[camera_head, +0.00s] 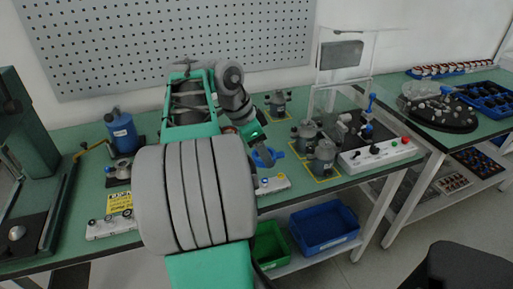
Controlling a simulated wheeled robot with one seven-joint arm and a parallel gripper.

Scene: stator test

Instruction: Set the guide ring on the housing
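A blue ring-like part (274,152), which looks like the guide ring, shows at the tip of my gripper (264,155). The dark fingers overlap its near side, and I cannot tell whether they grip it or are just in front of it. Several grey cylindrical housings stand on the green bench in yellow-outlined spots: one at the back (278,104), one right of the gripper (304,138), and one nearer the front (323,160). Which one the task means is unclear. My arm hides much of the bench's middle.
A white control panel (378,153) and a clear-guarded station (345,95) stand right of the housings. A blue bottle-like device (122,132) and a green press (30,150) are at left. Blue (325,228) and green bins (270,245) sit below the bench.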

